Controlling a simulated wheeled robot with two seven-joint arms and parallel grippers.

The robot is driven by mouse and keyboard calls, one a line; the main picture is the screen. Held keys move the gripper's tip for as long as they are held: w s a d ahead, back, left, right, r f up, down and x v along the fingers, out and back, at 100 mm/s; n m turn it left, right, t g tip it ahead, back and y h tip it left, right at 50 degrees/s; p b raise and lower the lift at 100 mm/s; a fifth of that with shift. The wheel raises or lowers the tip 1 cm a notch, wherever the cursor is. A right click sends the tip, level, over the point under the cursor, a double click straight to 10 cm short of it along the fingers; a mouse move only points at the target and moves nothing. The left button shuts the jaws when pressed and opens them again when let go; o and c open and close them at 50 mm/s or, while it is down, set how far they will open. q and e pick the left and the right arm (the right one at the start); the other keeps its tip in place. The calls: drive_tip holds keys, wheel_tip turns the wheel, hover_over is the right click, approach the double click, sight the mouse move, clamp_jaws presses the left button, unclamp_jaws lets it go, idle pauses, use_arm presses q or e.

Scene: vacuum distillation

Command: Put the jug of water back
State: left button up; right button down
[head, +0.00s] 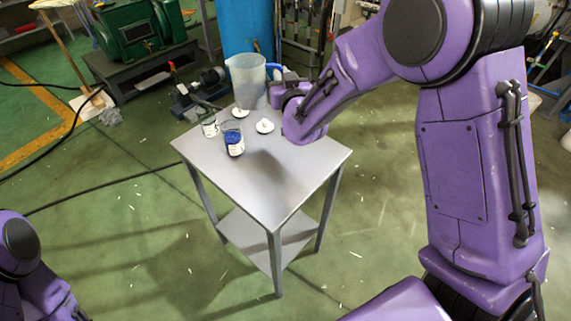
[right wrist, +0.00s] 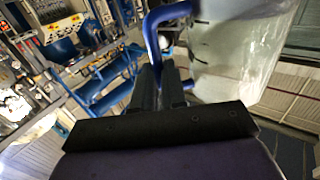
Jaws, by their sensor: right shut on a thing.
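The jug (head: 246,82) is a clear, milky pitcher with a blue handle, at the far edge of the small metal table (head: 262,178) in the head view. My right gripper (head: 279,80) is at its right side, at the handle. In the right wrist view the fingers (right wrist: 172,88) are shut on the blue handle (right wrist: 152,35), and the jug body (right wrist: 235,50) with dark marks fills the upper right. I cannot tell whether the jug's base touches the table. My left gripper is out of the head view; only part of my left arm shows at the lower left.
On the table stand a jar with a blue label or contents (head: 233,140), another glass jar (head: 209,126) and two white lids (head: 265,126). Dark pump-like equipment (head: 195,95) stands behind left. A blue drum (head: 245,30) is behind. The table's front half is clear.

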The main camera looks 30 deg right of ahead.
drive_tip(key=s+d+f, duration=0.1)
drive_tip(key=s+f, duration=0.3)
drive_tip(key=s+d+f, duration=0.1)
drive_tip(key=s+f, duration=0.3)
drive_tip(key=s, duration=0.1)
drive_tip(key=s+d+f+p, duration=0.1)
drive_tip(key=s+f, duration=0.3)
drive_tip(key=f, duration=0.1)
drive_tip(key=shift+s+d, duration=0.35)
drive_tip(key=shift+w+f, duration=0.15)
drive_tip(key=shift+f, duration=0.05)
drive_tip(key=c, duration=1.6)
unclamp_jaws()
drive_tip(key=shift+f, duration=0.15)
drive_tip(key=o, duration=0.4)
